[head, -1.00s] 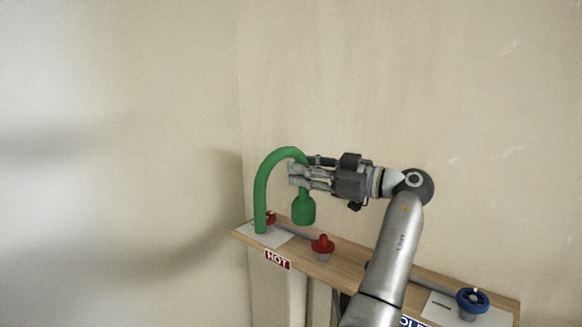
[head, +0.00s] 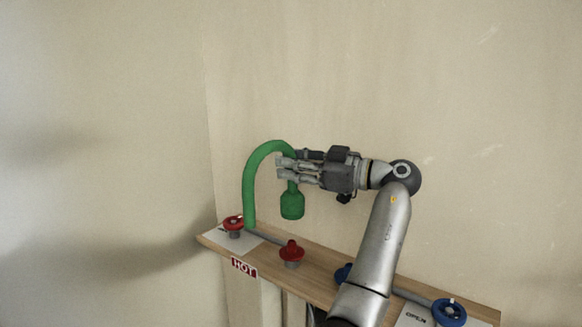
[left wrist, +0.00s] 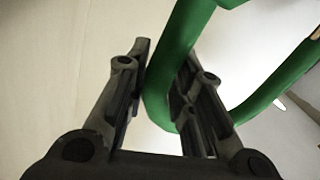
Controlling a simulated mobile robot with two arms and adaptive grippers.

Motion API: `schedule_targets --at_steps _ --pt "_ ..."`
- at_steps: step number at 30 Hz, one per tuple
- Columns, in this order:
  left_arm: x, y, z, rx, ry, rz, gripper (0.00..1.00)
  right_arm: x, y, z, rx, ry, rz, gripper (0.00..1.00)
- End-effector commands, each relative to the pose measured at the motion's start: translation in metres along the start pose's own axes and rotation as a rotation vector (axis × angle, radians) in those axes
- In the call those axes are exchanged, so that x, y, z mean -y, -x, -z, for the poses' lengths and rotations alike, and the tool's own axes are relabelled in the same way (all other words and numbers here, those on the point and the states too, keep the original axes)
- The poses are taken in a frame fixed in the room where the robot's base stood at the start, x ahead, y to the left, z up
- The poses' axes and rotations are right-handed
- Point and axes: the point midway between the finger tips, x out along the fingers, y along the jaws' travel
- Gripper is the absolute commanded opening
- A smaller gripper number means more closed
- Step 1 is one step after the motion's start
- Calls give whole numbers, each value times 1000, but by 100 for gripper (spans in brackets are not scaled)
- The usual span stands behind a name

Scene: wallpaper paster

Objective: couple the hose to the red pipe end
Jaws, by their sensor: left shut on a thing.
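The green hose (head: 249,185) is an arch with a wider, bell-shaped coupling (head: 292,206) pointing down at its right end. My left gripper (head: 285,170) is shut on the hose just above this coupling. The red pipe end (head: 291,254) stands on the wooden board, in line below the coupling in the head view, with a clear gap between them. Their difference in depth is hard to tell. In the left wrist view the green hose (left wrist: 178,45) passes between the fingers (left wrist: 165,62). My right gripper is not in view.
The wooden board (head: 330,282) carries a red valve wheel (head: 233,222) at left, a HOT label (head: 243,267), a blue pipe end (head: 343,273) partly behind my arm, and a blue valve wheel (head: 449,312) at right. A bare wall stands behind.

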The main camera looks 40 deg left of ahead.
Motion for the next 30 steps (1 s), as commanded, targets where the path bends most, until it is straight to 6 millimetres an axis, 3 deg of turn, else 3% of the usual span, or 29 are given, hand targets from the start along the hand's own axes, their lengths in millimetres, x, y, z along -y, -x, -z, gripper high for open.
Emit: schedule_targets --at_steps 18,30 --pt "12 0 -53 -2 0 0 0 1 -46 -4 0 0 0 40" --pt "12 0 -56 -2 0 0 0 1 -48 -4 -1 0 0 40"
